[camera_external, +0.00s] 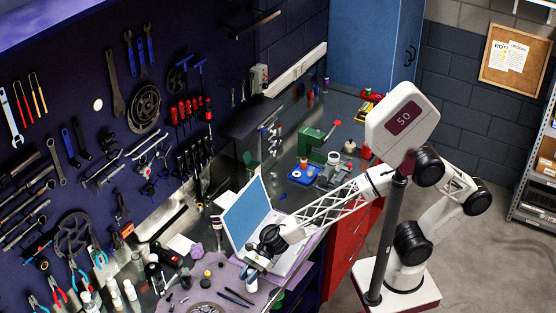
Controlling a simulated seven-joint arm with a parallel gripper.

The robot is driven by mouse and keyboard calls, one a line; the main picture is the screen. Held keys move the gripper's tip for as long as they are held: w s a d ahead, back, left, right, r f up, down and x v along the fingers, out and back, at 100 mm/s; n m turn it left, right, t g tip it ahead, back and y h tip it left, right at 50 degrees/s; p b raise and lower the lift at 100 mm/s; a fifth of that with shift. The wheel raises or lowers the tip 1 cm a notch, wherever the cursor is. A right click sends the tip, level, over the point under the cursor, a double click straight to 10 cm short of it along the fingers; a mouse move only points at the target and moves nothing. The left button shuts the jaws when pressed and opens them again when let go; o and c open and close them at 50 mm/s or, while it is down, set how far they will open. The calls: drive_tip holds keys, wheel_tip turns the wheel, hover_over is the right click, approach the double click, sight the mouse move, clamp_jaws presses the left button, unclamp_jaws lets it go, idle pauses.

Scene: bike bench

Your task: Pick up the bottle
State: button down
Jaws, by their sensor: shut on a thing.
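My gripper (250,274) is at the end of my arm, low over the front of the bench, beside the laptop's near corner. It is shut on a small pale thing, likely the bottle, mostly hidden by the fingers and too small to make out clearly. Whether it touches the mat below I cannot tell. Several other small white bottles stand at the lower left of the bench, among them one bottle (130,290) and another (113,292).
An open laptop (247,212) stands just behind my gripper. A light mat (208,290) with pens and small parts lies to its left. A tool wall (98,105) runs along the back. A green vise (310,143) and small items crowd the bench farther right.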

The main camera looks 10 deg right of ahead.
drive_tip(key=shift+r, duration=1.8)
drive_tip(key=d+r, duration=0.1)
drive_tip(key=d, duration=1.5)
drive_tip(key=shift+w+r, duration=0.15)
drive_tip(key=shift+w, duration=0.3)
